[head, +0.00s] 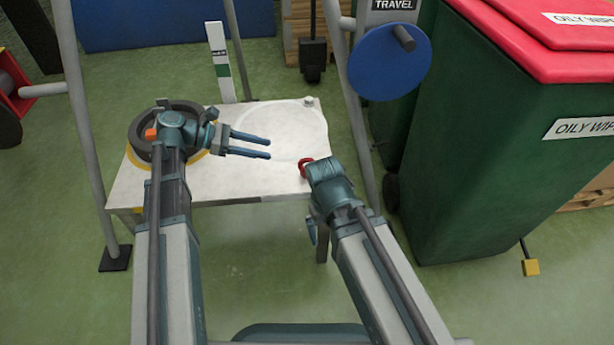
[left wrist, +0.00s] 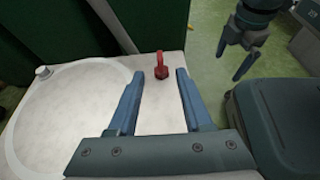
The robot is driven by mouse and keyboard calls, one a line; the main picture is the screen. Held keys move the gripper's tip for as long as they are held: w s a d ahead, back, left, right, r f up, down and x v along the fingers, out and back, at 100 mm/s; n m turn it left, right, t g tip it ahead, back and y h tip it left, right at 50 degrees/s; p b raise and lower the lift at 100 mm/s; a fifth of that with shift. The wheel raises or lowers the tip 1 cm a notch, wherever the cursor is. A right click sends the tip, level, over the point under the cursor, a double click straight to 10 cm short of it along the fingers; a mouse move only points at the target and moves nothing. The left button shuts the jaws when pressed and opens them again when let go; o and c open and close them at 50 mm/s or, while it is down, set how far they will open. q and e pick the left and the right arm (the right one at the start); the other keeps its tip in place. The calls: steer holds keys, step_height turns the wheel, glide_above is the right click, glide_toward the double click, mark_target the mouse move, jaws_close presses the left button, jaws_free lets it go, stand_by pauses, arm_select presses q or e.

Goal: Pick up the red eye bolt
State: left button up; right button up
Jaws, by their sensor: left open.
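The red eye bolt (head: 305,166) is on the right part of the white table, partly hidden by my right arm in the head view. In the left wrist view the eye bolt (left wrist: 161,66) shows whole, ring upward, ahead of and between the fingertips. My left gripper (head: 268,148) is open and empty, over the table to the left of the bolt, its fingers pointing right. My right gripper (left wrist: 235,60) shows in the left wrist view beside the table, fingers apart and empty. In the head view its fingers are mostly hidden.
The white table (head: 235,186) has a faint round ring and a small metal knob (head: 309,101) at its back. A dark ring-shaped part (head: 140,137) lies at its left. Grey posts flank the table. A green bin (head: 480,150) with a red lid stands close on the right.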

mark_target(303, 160)
arm_select(q)
steer(key=b+x, duration=0.3)
steer(key=x, duration=0.5)
steer(key=shift+a+f, duration=0.1)
steer(key=shift+f, duration=0.05)
steer(key=shift+d, duration=0.35)
steer(key=shift+f, duration=0.1)
steer(key=shift+d+f+b, duration=0.25)
steer(key=shift+b, duration=0.25)
steer(key=b+x, duration=0.1)
steer(key=x, duration=0.1)
steer(key=f+b+x, duration=0.1)
steer(key=x, duration=0.1)
steer(key=shift+w, duration=0.1)
steer(key=shift+d, duration=0.15)
jaws_close()
